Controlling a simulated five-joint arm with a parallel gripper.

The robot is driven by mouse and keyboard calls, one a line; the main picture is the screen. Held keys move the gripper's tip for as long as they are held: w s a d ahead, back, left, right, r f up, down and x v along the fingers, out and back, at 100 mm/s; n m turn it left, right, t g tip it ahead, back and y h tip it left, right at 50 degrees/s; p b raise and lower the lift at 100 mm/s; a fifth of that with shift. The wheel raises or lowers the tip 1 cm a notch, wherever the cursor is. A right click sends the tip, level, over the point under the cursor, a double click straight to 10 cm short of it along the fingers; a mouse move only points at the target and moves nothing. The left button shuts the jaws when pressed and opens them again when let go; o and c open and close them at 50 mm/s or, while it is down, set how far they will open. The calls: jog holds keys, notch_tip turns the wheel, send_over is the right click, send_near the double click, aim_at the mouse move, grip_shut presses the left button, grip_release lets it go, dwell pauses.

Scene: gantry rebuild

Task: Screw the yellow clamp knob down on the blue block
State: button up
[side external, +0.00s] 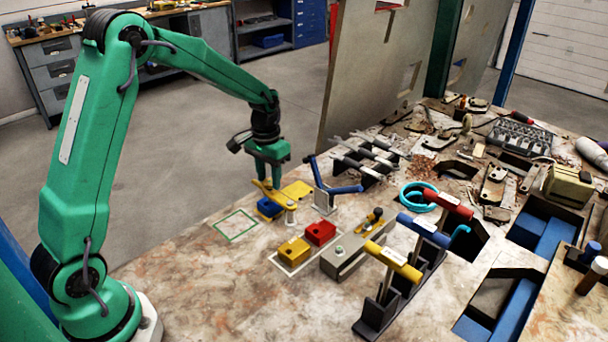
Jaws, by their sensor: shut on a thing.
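My gripper (267,185) points down over the blue block (267,208) and is shut on the yellow clamp knob (266,187). The fingers hide much of the knob, and I cannot tell its shape or how far down it is. A yellow clamp arm (281,196) slants over the blue block from under the fingers to a short silver post at the right. The blue block sits low on the table, partly covered by the arm.
Red (320,232) and yellow blocks (292,250) sit in front. A green-outlined square (235,226) at left is empty. T-handled tools (422,231) stand in a rack further right.

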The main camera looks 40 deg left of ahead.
aim_at(269, 183)
jog(key=o, duration=0.8)
jog(key=shift+r, duration=0.15)
jog(key=shift+r, duration=3.85)
jog(key=s+d+r+t, duration=0.3)
jog(key=s+d+r, duration=0.2)
jog(key=s+r, duration=0.5)
jog(key=s+d+t, duration=0.1)
jog(key=s, duration=0.3)
jog(key=s+d+f, duration=0.1)
jog(key=s, duration=0.4)
jog(key=s+d+m+t, duration=0.1)
jog(key=s, duration=0.3)
jog(key=shift+s+d+f+t, duration=0.25)
jog(key=shift+f+t, duration=0.05)
